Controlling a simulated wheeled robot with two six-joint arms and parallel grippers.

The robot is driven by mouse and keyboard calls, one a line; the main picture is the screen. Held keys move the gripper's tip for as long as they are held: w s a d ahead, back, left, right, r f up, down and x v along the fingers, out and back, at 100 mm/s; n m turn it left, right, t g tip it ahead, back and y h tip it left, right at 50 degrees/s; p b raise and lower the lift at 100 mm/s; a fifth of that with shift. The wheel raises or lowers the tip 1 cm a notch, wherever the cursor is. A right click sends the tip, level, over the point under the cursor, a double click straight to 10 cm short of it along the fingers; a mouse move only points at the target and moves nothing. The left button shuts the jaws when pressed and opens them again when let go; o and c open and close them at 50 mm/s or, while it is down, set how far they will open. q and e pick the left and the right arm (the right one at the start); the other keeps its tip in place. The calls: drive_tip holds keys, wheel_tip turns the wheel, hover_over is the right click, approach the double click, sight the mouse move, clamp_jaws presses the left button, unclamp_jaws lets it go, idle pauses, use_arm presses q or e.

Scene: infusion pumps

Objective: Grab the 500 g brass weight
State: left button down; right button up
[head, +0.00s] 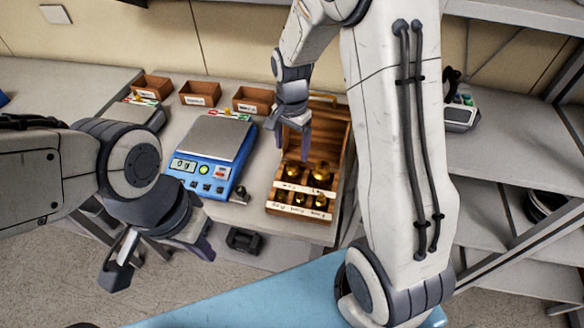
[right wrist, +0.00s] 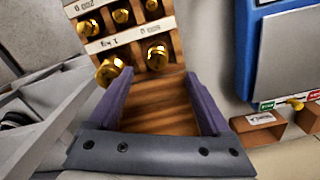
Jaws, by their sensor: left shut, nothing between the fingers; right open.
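The wooden weight box (head: 330,150) stands open on the bench with its lid up. In its back row the 500 g brass weight (head: 292,170) sits left of a larger brass weight (head: 321,172). My right gripper (head: 289,140) is open and empty, above the back of the box. Its fingers (right wrist: 160,100) are apart from the weights, over the bare wood. My left gripper (head: 118,272) is shut and empty, low at the left, away from the box.
A blue scale (head: 212,150) with a bare plate stands left of the box. Several small open wooden bins (head: 200,95) line the back of the bench. Smaller brass weights (head: 300,200) fill the front row. A blue surface (head: 250,305) lies in the foreground.

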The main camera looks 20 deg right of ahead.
sight(292, 164)
wheel_tip(292, 164, down, 2)
drive_tip(key=f, duration=0.1)
drive_tip(key=f+p, duration=0.1)
drive_tip(key=f, duration=0.3)
drive_tip(key=shift+s, duration=0.3)
drive_tip(key=shift+f, duration=0.25)
drive_tip(key=shift+r, duration=0.1)
clamp_jaws()
